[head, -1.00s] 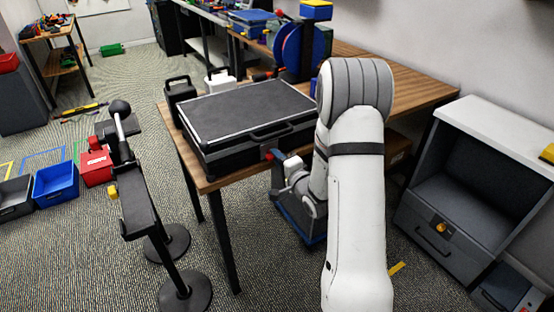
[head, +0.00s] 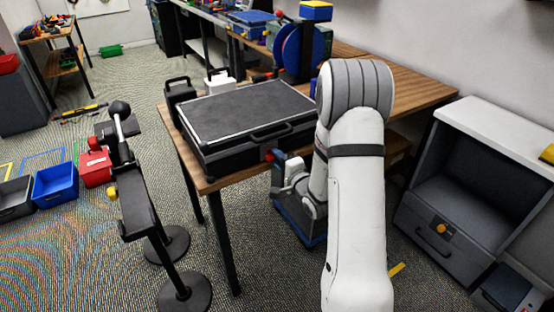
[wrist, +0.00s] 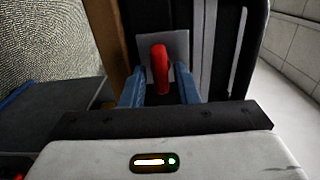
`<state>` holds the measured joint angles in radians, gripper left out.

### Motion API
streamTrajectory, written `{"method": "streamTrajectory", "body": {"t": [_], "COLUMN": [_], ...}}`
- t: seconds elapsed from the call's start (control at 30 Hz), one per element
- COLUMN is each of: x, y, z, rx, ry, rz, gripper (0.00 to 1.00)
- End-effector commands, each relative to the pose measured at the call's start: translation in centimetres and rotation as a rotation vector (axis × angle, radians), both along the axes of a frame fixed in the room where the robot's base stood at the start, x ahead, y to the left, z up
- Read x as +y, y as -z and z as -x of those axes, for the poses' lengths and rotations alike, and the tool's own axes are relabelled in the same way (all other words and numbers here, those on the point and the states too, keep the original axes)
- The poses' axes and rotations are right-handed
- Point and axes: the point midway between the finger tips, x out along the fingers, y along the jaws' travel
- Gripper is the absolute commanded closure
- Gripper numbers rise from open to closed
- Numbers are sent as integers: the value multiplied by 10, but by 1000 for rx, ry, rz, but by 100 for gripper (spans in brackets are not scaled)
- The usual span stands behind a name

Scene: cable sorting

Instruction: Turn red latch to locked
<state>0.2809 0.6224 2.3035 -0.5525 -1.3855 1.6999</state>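The red latch (head: 269,155) sits on the front face of a black case (head: 245,105) with a grey top, lying on the wooden table. In the wrist view the red latch (wrist: 160,68) stands roughly upright before a grey plate (wrist: 179,46). My gripper (wrist: 160,76) has its two blue fingers on either side of the latch, with a visible gap at each side. It is open and not closed on it. In the head view my gripper (head: 278,165) is at the case front, partly hidden by my arm.
The table edge (head: 240,178) runs just below the case. A black stand (head: 140,205) is on the floor at the left. A grey cabinet (head: 440,225) stands at the right. Blue bin (head: 55,185) and red box (head: 96,168) lie on the floor at the left.

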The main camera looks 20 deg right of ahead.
Motion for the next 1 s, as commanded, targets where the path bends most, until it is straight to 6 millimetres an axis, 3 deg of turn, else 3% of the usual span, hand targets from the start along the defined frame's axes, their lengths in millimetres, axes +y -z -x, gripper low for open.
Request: {"method": "streamTrajectory", "body": {"t": [0.1,0.37,0.8,1.0], "x": [0,-1,-18,-20], "y": [0,0,0,0], "z": [0,2,64,76], "rx": [0,0,0,0], "ry": [0,0,3,0], "rz": [1,1,1,1], "gripper": [64,64,64,64]}}
